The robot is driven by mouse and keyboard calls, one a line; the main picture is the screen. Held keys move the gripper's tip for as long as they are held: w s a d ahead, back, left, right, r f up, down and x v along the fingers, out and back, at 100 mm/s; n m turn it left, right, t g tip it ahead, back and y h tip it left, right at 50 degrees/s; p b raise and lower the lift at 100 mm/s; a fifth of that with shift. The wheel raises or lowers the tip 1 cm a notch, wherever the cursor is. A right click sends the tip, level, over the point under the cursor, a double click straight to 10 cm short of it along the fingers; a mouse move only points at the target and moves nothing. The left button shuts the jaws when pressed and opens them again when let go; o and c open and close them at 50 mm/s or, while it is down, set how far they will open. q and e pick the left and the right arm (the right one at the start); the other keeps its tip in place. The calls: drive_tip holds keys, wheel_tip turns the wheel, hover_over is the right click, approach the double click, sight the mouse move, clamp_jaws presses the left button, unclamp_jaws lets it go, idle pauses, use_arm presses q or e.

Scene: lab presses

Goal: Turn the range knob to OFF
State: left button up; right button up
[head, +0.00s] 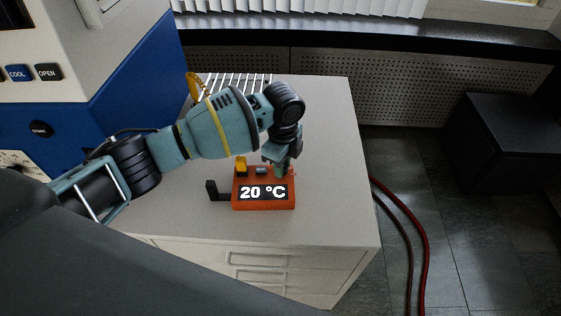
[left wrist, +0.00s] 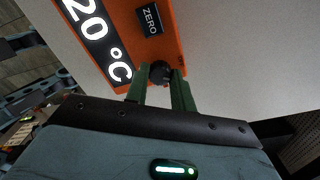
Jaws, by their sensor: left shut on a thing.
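The orange meter (head: 263,207) sits on the light cabinet top, its display (head: 262,192) reading "20 °C". It also shows in the left wrist view (left wrist: 165,46), with a dark ZERO button (left wrist: 150,18). The range knob (left wrist: 160,72) is a small black knob near the meter's edge. My left gripper (head: 281,164) reaches down onto the right end of the meter. In the left wrist view its green fingers (left wrist: 160,82) are shut on the knob, one on each side. My right gripper is not in view.
A blue and white machine (head: 140,60) with buttons stands at the left. A white wire rack (head: 235,85) lies behind my arm. A black piece (head: 213,191) sticks out left of the meter. Red hoses (head: 420,235) run along the floor at right. The cabinet top (head: 325,130) is clear at right.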

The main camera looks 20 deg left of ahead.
use_arm(q)
drive_tip(key=n+p, duration=0.2)
drive_tip(key=n, duration=0.1)
drive_tip(key=shift+r, duration=0.25)
drive_tip(key=shift+f+n+p, duration=0.1)
drive_tip(key=shift+n+p, duration=0.35)
drive_tip(key=shift+n, duration=0.65)
drive_tip(key=shift+f+n, duration=0.1)
drive_tip(key=shift+n, duration=0.4)
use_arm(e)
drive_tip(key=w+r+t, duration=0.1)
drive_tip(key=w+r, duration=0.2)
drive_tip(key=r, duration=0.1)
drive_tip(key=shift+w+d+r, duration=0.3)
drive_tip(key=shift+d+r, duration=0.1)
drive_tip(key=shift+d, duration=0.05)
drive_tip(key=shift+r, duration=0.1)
use_arm(q)
drive_tip(key=o, duration=1)
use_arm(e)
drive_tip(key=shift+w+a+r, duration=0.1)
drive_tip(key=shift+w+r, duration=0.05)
use_arm(q)
drive_tip(key=shift+r+p, duration=0.55)
drive_tip(key=shift+r, duration=3.3)
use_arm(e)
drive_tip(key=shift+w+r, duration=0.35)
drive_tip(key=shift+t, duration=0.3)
